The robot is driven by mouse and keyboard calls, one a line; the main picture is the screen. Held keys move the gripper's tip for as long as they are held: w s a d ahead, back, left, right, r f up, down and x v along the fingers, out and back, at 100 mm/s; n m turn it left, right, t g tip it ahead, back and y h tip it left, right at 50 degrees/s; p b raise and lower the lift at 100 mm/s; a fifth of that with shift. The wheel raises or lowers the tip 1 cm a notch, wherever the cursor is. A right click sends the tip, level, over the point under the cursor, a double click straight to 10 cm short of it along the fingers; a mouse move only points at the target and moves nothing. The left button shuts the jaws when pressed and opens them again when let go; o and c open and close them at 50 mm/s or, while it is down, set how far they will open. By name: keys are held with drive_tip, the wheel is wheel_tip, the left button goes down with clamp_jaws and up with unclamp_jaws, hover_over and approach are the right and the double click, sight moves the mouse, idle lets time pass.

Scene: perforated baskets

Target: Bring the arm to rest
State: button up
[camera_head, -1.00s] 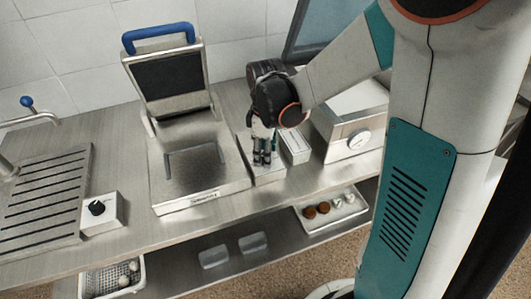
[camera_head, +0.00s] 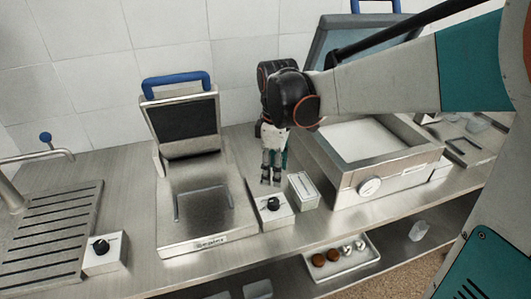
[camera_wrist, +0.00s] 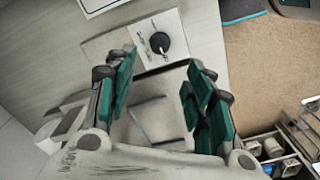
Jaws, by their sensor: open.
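My gripper (camera_head: 270,180) hangs pointing down over the counter, between the press grill and the fryer-like unit. Its two green-padded fingers stand apart with nothing between them, as the wrist view also shows (camera_wrist: 158,80). Below it is a small steel control box (camera_head: 268,217) with a black knob (camera_head: 273,203). The knob also shows beyond the fingertips in the wrist view (camera_wrist: 160,43). The fingers look clear of the knob. My arm reaches in from the right above the counter.
The press grill (camera_head: 205,222) with a raised blue-handled lid stands left. A small steel box (camera_head: 303,190) and a steel unit with a dial (camera_head: 369,187) stand right. Another knob box (camera_head: 104,254) is far left. A tray (camera_head: 345,266) with several small items lies on the shelf below.

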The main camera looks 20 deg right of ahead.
drive_tip(key=shift+s, duration=0.1)
drive_tip(key=s+r+m+t, duration=0.3)
drive_tip(key=s+m+t, duration=0.4)
drive_tip(key=s+m, duration=0.4)
drive_tip(key=shift+s+r, duration=0.2)
drive_tip(key=shift+s, duration=1.65)
drive_tip(key=shift+a, duration=0.1)
